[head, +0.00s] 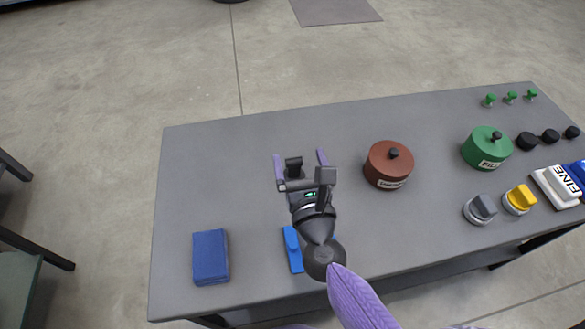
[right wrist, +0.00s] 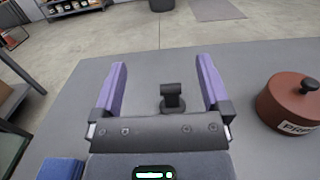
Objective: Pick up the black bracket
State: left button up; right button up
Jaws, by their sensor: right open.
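The small black bracket (head: 293,163) stands on the grey table, left of the brown lidded pot. In the right wrist view the bracket (right wrist: 172,97) shows an upright post with a wider top, between my purple fingers and nearer the right one. My right gripper (head: 299,156) is open, with a finger on each side of the bracket in the picture. In the right wrist view the gripper (right wrist: 161,63) shows clear gaps between both fingers and the bracket. The bracket's lower part is partly hidden by the gripper body. My left gripper is not in view.
The grey table (head: 220,160) has free room left and behind. A brown pot (head: 383,174) stands to the right, then a green pot (head: 478,155), knobs and several small pegs. A blue block (head: 210,257) lies at front left. A blue piece (head: 292,250) is partly under my arm.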

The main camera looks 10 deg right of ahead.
jog(key=b, duration=0.8)
send_near(295, 165)
jog(key=w, duration=0.2)
jog(key=shift+w+a+g, duration=0.3)
jog(key=shift+w, duration=0.1)
jog(key=shift+w+f, duration=0.15)
jog(key=w, duration=0.9)
jog(key=shift+d+r+b, duration=0.25)
jog(key=shift+r+b, duration=0.05)
jog(key=shift+w, duration=0.35)
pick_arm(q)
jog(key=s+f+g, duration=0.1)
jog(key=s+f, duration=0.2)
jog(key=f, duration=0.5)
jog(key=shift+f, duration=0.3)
pick_arm(e)
jog(key=shift+r, duration=0.1)
